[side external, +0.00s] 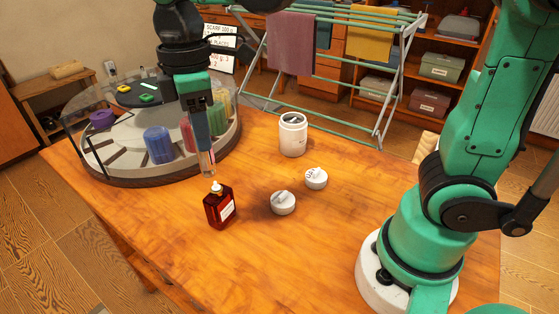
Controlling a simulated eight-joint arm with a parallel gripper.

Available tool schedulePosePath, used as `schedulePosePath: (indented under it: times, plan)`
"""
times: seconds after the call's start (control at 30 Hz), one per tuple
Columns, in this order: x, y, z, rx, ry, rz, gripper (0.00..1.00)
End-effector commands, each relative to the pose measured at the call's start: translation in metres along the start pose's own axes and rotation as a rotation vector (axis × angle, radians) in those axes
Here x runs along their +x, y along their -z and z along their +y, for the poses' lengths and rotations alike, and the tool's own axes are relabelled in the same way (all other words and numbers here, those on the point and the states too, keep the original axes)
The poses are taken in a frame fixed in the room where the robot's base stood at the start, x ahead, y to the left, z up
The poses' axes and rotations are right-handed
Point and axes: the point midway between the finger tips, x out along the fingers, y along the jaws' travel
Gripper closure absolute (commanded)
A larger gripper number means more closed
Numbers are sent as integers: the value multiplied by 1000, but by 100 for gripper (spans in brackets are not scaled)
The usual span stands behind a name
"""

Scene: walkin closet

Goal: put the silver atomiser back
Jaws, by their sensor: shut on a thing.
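A dark red square bottle (220,206) with a white label stands upright on the wooden table, left of centre. A small pale silver-white piece (216,186), which looks like the atomiser, is at the bottle's neck. My gripper (209,172) points down just above the bottle. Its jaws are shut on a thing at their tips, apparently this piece. The fingers partly hide it, and I cannot tell whether it sits on the neck or is just above it.
A round display stand (118,172) with a clear cover and coloured cylinders stands close behind left. A white jar (293,136) and two white knobs or lids (283,203) (316,178) are to the right. A drying rack (390,75) stands behind. The front table is clear.

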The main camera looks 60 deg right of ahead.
Motion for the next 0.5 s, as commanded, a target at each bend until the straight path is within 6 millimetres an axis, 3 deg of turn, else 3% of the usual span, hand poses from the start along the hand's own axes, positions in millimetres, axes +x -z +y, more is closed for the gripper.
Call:
schedulePosePath:
  times: [0.1, 0.3, 0.4, 0.5]
  plan:
    - [-26, 4, -42, -214, 0, 0, 100]
    - [-55, -3, -92, -497, 1, 0, 100]
    - [-54, -6, -102, -554, 1, 0, 100]
    - [-38, -7, -104, -565, 1, 0, 100]
